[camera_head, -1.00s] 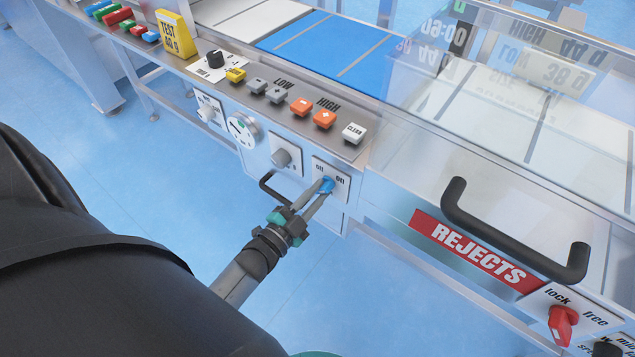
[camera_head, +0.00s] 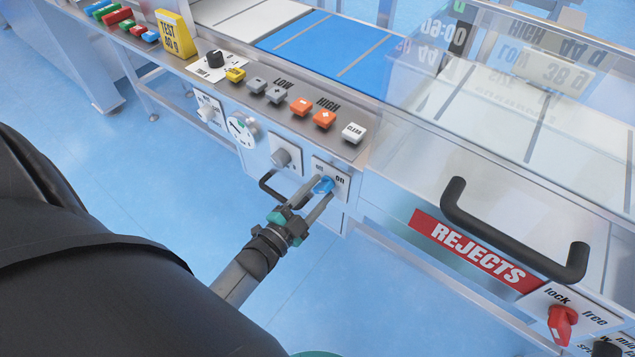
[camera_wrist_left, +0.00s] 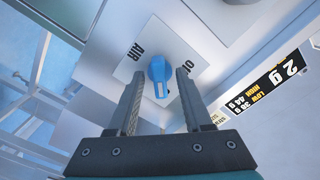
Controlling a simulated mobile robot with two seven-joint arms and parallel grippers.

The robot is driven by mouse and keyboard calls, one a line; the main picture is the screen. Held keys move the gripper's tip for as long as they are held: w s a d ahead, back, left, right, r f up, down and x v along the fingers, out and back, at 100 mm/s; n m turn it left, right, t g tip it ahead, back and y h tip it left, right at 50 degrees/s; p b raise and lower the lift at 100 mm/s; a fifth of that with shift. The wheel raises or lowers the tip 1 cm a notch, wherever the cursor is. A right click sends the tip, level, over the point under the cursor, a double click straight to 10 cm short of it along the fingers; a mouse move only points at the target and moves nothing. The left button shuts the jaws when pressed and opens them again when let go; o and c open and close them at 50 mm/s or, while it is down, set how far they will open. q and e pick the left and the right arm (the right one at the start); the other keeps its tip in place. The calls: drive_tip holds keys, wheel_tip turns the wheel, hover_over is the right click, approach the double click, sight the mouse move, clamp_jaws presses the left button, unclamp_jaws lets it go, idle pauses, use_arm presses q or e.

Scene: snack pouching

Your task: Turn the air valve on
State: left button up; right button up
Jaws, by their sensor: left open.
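The air valve is a blue knob (camera_head: 323,185) on a white plate (camera_head: 343,183) at the lower front of the machine. An "ON" label shows at its right in the head view. My left gripper (camera_wrist_left: 158,82) is open, with one finger on each side of the knob and gaps between. In the head view, my left gripper (camera_head: 321,187) partly covers the plate. My right gripper is not in view.
A grey knob (camera_head: 286,157) is on the plate to the left, with a black handle (camera_head: 278,190) below. Orange buttons (camera_head: 312,112) and a white clear button (camera_head: 353,132) sit above. The rejects cover's black handle (camera_head: 510,235) and a red lock knob (camera_head: 562,325) are at right.

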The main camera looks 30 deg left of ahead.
use_arm(q)
drive_tip(key=shift+s, duration=0.55)
drive_tip(key=s+a+p, duration=0.1)
drive_tip(key=s+p, duration=0.1)
drive_tip(key=s, duration=1.2)
drive_tip(key=shift+a+p, duration=0.15)
drive_tip(key=shift+p, duration=0.2)
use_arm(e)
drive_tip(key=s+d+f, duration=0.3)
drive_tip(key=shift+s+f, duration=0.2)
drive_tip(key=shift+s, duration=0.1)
